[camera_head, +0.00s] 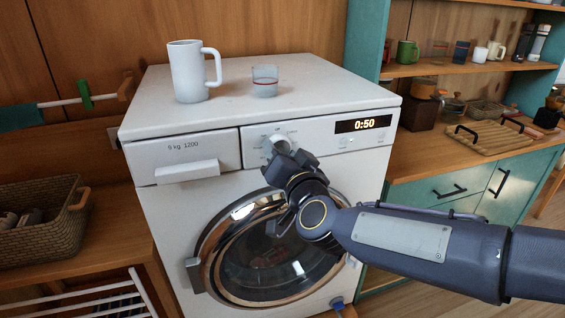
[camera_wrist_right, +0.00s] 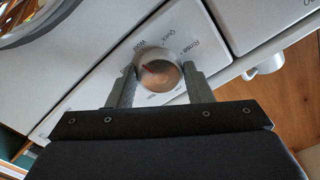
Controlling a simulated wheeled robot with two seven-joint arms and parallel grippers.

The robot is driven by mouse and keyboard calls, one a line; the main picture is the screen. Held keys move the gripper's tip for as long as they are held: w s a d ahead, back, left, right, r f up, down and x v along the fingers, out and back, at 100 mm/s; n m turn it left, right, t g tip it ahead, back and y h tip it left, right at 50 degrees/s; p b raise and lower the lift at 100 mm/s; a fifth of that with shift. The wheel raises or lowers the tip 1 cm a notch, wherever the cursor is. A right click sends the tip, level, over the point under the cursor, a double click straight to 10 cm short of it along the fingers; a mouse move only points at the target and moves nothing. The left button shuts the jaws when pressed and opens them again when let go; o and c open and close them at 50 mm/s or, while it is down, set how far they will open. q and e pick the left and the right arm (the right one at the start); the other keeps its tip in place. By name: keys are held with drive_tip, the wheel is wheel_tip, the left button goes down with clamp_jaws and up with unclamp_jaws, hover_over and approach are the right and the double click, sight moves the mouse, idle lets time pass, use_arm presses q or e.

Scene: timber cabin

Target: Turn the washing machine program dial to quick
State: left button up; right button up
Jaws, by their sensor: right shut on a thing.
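The washing machine (camera_head: 170,215) stands ahead, its program dial (camera_head: 280,141) in the middle of the front panel. My right gripper (camera_head: 282,157) reaches the dial from the front right and hides part of it. In the right wrist view, the round silver dial (camera_wrist_right: 160,76) sits between the two fingers of my right gripper (camera_wrist_right: 161,84), which are shut on it. Labels reading Wool, Quick and Rinse show around its edge. A red mark lies at the upper left of the dial face, roughly on the Wool side; its exact setting is hard to tell. My left gripper is not in view.
A white mug (camera_head: 188,72) and a small clear glass (camera_head: 264,82) stand on the machine's top. The detergent drawer (camera_head: 187,171) is left of the dial, the round door (camera_head: 205,240) below. A wicker basket (camera_head: 50,240) stands left.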

drive_tip(key=m+b, duration=0.5)
drive_tip(key=m, duration=0.5)
drive_tip(key=shift+m, duration=0.3)
drive_tip(key=shift+r+m, duration=0.1)
drive_tip(key=shift+m, duration=0.2)
drive_tip(key=o, duration=1)
drive_tip(key=v, duration=0.7)
drive_tip(key=shift+s, duration=0.4)
